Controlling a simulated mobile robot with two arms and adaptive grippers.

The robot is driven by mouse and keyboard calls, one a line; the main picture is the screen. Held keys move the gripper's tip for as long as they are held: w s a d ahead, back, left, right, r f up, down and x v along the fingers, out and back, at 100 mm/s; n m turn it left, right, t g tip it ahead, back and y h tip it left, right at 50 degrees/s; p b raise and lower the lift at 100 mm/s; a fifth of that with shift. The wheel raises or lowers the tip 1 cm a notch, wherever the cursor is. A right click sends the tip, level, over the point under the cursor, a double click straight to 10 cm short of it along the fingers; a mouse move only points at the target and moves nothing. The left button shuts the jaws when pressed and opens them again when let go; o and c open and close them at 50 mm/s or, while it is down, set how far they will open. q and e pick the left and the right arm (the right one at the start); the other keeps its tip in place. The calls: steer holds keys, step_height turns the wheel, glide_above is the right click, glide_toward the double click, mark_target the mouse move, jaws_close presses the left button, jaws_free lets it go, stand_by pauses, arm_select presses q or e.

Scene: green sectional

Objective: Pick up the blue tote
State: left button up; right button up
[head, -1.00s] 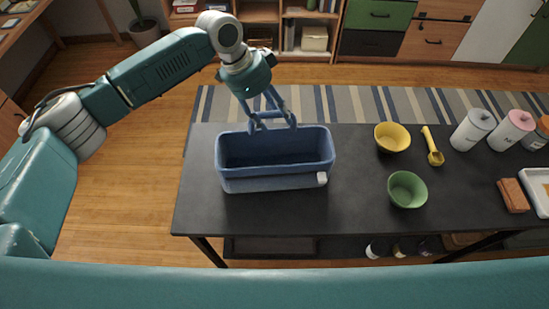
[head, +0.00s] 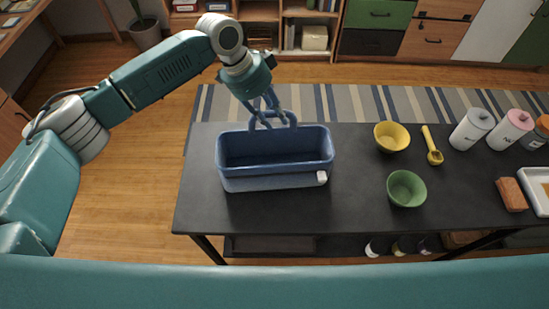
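The blue tote (head: 275,181) stands upright on the dark table, with its open top facing up and its inside looking empty. It has a pale block on its front right corner. My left gripper (head: 273,122) is over the middle of its far rim, pointing down. Its blue-grey fingers look spread apart, at or just behind that rim. A blue bar-like shape shows among the fingers, and I cannot tell whether it is part of the tote. Contact with the tote is not clear. My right gripper is out of view.
On the dark table (head: 335,215) are a yellow bowl (head: 392,137), a green bowl (head: 406,189), a yellow scoop (head: 432,146), a white canister (head: 472,129), a pink-lidded canister (head: 510,130) and a brown block (head: 511,194). The tabletop left of the tote is clear.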

arm_select(q)
jaws_close()
steer(key=shift+r, duration=0.15)
steer(key=shift+r+b, duration=0.35)
steer(key=shift+b, duration=0.05)
step_height(320, 180, up, 20)
steer(key=b, duration=0.2)
steer(key=shift+f+b, duration=0.2)
steer(key=shift+b, duration=0.15)
